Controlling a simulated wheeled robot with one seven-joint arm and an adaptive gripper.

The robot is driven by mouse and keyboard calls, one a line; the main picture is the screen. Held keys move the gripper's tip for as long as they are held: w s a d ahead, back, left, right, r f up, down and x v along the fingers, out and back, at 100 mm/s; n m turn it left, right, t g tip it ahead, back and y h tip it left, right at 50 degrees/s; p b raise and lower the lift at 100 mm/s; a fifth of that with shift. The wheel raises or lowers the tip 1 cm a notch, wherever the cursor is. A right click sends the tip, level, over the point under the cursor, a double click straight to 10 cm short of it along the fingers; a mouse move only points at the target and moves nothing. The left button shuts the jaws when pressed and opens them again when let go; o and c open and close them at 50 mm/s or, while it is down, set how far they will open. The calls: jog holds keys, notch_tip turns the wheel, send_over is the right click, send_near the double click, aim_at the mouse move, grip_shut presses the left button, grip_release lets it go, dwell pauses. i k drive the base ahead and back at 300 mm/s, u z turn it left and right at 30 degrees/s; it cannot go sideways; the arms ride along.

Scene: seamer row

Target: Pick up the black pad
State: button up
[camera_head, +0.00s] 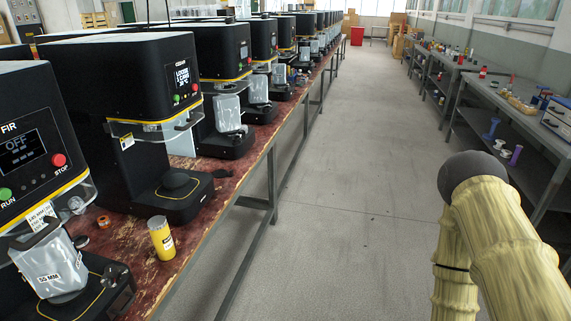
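A black, low rounded piece (178,181) sits on the dark base of the second seaming machine (125,85) on the left bench. It looks like the black pad, but black on black makes its outline hard to tell from the machine. My arm, in a pale yellow sleeve with a dark rounded joint, shows at the lower right, over the aisle and well apart from the bench. My gripper is out of the picture, so its fingers and anything in them are hidden.
A yellow can (161,238) stands near the worn red bench's (130,240) front edge, with a small orange-brown ring (104,222) left of it. The nearest machine (40,150) reads OFF and holds a pouch (50,266). The aisle floor (340,190) is clear; a grey bench (500,95) lines the right.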

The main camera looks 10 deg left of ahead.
aim_at(219, 174)
jog(key=z, duration=0.15)
jog(key=i, duration=1.1)
jog(key=u, duration=0.25)
